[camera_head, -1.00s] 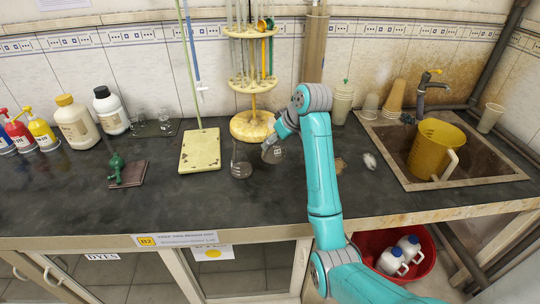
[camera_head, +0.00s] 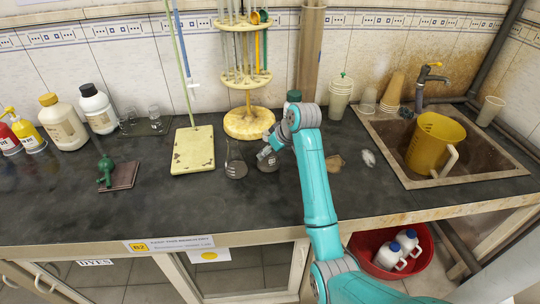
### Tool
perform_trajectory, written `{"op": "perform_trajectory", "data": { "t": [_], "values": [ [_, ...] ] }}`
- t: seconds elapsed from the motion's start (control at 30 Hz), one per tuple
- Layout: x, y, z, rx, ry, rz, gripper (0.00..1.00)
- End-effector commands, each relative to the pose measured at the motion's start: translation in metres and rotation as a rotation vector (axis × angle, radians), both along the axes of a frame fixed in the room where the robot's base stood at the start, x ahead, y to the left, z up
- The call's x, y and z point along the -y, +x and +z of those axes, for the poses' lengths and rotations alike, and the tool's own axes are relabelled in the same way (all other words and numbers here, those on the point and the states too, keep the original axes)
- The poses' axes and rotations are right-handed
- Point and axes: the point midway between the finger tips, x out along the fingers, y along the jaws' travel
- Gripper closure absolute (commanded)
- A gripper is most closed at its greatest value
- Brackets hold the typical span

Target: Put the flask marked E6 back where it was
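Two conical glass flasks are on the black bench near my gripper. One flask (camera_head: 235,166) stands upright left of my gripper, in front of the yellow round stand. The other flask (camera_head: 268,164) is right at my gripper (camera_head: 265,153), low over or on the bench; my gripper partly hides it. No E6 mark is readable on either flask. The fingers are too small to tell whether they are open or shut on the flask. I cannot tell whether that flask touches the bench.
A yellow round rack stand (camera_head: 248,123) is behind the flasks. A pale burette base (camera_head: 193,149) is to their left. A brown patch (camera_head: 335,162) and a small clear item (camera_head: 368,158) lie right of my arm. The sink (camera_head: 395,150) holds a yellow jug (camera_head: 434,142).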

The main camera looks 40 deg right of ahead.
Motion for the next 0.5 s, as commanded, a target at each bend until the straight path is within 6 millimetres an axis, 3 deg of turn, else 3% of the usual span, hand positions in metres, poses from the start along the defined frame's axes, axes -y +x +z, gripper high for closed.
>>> {"op": "perform_trajectory", "data": {
  "t": [0.13,0.5],
  "values": [
    [0.000,0.000,-0.018,0.000,0.001,-0.001,0.84],
    [0.000,0.000,-0.021,0.001,0.000,0.000,0.84]
  ]
}}
